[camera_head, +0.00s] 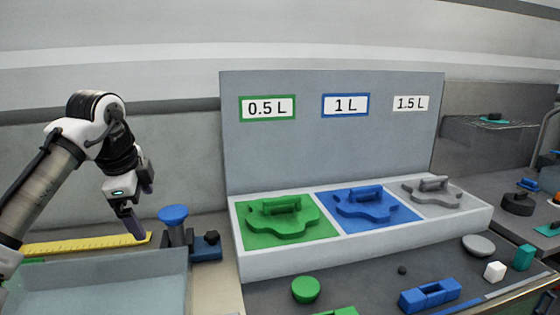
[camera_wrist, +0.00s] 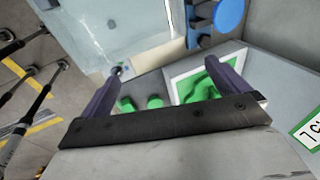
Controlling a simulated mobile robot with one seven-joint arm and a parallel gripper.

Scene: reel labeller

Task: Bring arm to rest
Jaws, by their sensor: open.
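My arm reaches in from the left in the head view, bent at the elbow, with my gripper (camera_head: 134,226) pointing down. It hangs above the bench near a glass-like tank (camera_head: 95,285) and left of a blue round-topped fixture (camera_head: 173,216). In the wrist view my gripper (camera_wrist: 165,88) shows two purple-grey fingers spread wide apart with nothing held between them. The fixture's blue disc also shows at the top of the wrist view (camera_wrist: 229,14).
A grey tray (camera_head: 365,238) holds green (camera_head: 285,216), blue (camera_head: 364,203) and grey (camera_head: 432,190) handled pieces under volume labels. A yellow ruler (camera_head: 85,243) lies behind the tank. A green knob (camera_head: 305,289), blue block (camera_head: 428,296) and white cube (camera_head: 494,271) lie in front.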

